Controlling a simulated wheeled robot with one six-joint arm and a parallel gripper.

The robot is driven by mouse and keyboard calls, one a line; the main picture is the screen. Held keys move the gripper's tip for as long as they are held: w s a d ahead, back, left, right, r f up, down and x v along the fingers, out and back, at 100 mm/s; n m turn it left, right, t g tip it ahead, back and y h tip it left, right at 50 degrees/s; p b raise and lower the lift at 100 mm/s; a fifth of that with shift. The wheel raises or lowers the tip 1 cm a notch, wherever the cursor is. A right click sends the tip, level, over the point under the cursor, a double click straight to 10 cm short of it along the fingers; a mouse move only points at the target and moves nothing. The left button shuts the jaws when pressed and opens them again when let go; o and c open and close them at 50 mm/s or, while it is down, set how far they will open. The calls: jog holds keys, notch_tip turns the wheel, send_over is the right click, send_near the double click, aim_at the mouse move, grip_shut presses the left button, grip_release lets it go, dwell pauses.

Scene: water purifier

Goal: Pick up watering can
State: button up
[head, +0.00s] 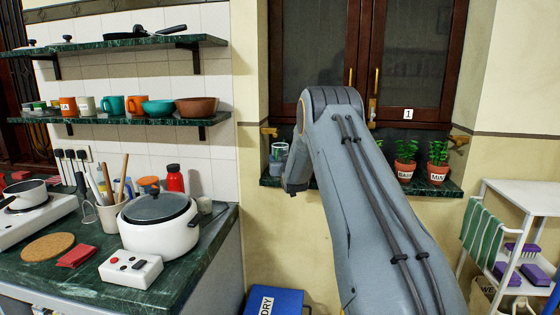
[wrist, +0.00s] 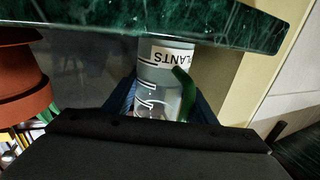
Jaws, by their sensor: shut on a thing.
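The watering can (wrist: 152,75) is a clear container with a white "PLANTS" label, dark marks and a green curved part. In the wrist view it sits between the dark blue fingers of my gripper (wrist: 160,108), which is shut on it. In the head view the can (head: 278,156) shows at the left end of the green windowsill, just left of my arm. My fingers are hidden there. I cannot tell whether the can still touches the sill.
The green sill (wrist: 225,25) is close to the can in the wrist view. Potted herbs (head: 405,172) stand on the sill to the right of my arm, below the brown window shutters (head: 415,60). A counter with a white pot (head: 158,225) is at left, a white rack (head: 525,197) at right.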

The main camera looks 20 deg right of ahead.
jog(key=shift+r, duration=0.2)
jog(key=shift+r+b, duration=0.65)
jog(key=shift+r, duration=0.95)
jog(key=m+h+b, duration=0.2)
jog(key=h+b, duration=0.1)
jog(key=b, duration=1.4)
send_near(282, 151)
jog(key=s+d, duration=0.5)
jog(key=s, duration=0.1)
jog(key=s+b, duration=0.1)
jog(key=b, duration=0.5)
jog(key=s+d+f+m+g+h+b, duration=0.1)
jog(key=b, duration=0.4)
jog(key=shift+s+d+g+b, duration=0.1)
jog(key=shift+d+g+b, duration=0.1)
jog(key=shift+g+b, duration=0.15)
jog(key=shift+s, duration=0.1)
jog(key=shift+r, duration=0.2)
